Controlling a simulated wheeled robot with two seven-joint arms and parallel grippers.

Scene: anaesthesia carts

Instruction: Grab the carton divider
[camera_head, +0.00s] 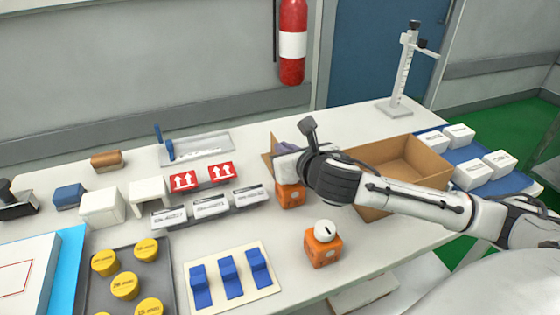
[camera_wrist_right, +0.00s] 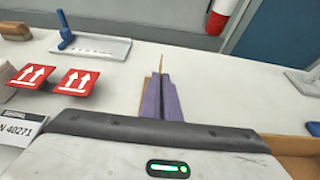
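The carton divider is a thin tan cardboard piece (camera_head: 269,146), standing up on the table left of the open carton, largely hidden behind my right gripper. My right gripper (camera_head: 284,147) reaches in from the right above the table. In the right wrist view its two purple-grey fingers (camera_wrist_right: 161,98) lie close together, with the thin upright edge of the divider (camera_wrist_right: 161,62) in line between them. They look shut on it. Another strip of tan shows just left of the left finger. My left gripper is not in view.
The open carton (camera_head: 432,160) stands to the right, under my right forearm. Orange blocks (camera_head: 322,246) stand in front of the gripper. Red arrow signs (camera_head: 183,181) and labelled white boxes (camera_head: 210,207) are to the left. A white tray (camera_head: 215,145) lies behind; a height stand (camera_head: 395,107) is at the back right.

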